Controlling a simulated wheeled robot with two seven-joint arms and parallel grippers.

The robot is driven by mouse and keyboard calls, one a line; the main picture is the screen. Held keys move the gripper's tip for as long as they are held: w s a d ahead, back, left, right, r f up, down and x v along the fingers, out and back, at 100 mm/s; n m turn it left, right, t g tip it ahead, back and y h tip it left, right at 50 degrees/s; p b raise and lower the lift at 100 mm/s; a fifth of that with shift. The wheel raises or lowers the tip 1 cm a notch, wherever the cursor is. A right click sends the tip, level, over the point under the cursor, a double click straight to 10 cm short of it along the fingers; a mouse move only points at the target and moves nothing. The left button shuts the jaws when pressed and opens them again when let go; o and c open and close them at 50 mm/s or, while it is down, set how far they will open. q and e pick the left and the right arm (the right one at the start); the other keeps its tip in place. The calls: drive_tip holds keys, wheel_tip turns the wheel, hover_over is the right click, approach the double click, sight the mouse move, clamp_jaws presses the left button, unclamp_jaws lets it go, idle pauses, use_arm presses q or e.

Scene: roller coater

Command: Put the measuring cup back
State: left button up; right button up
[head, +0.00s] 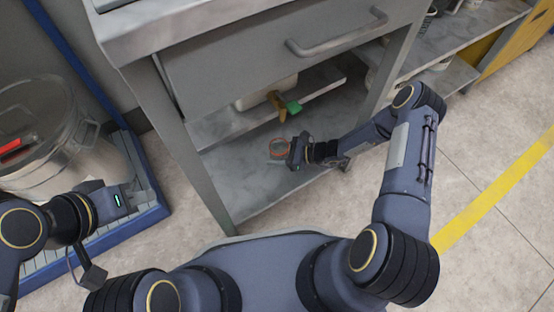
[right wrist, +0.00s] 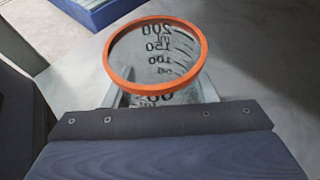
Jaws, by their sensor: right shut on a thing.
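The measuring cup (head: 279,150) is small and clear with an orange rim. It is at my right gripper (head: 287,154), over the lower shelf (head: 240,190) of the grey steel cabinet. In the right wrist view the cup (right wrist: 155,75) shows its open top and black scale marks up to 200. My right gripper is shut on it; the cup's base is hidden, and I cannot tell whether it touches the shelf. My left gripper (head: 138,198) is at the left beside the large clear bin, away from the cup; its fingers are not clear.
A drawer with a bar handle (head: 338,38) overhangs the shelves. A pale container (head: 262,96) and a green-and-yellow item (head: 290,107) are on the middle shelf. A clear bin (head: 50,150) stands on a blue-edged platform (head: 150,215) at left. Floor at right is clear.

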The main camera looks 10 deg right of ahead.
sight(277, 158)
drive_tip(key=shift+w+f+b, duration=0.15)
drive_tip(key=shift+f+b, duration=0.25)
drive_tip(key=shift+f, duration=0.55)
drive_tip(key=shift+w+f+b, duration=0.15)
drive_tip(key=shift+f+b, duration=0.2)
drive_tip(key=shift+f, duration=0.55)
drive_tip(key=shift+f, duration=0.15)
drive_tip(key=o, duration=0.6)
drive_tip(key=shift+c, duration=0.2)
drive_tip(key=o, duration=0.4)
drive_tip(key=shift+o, duration=0.2)
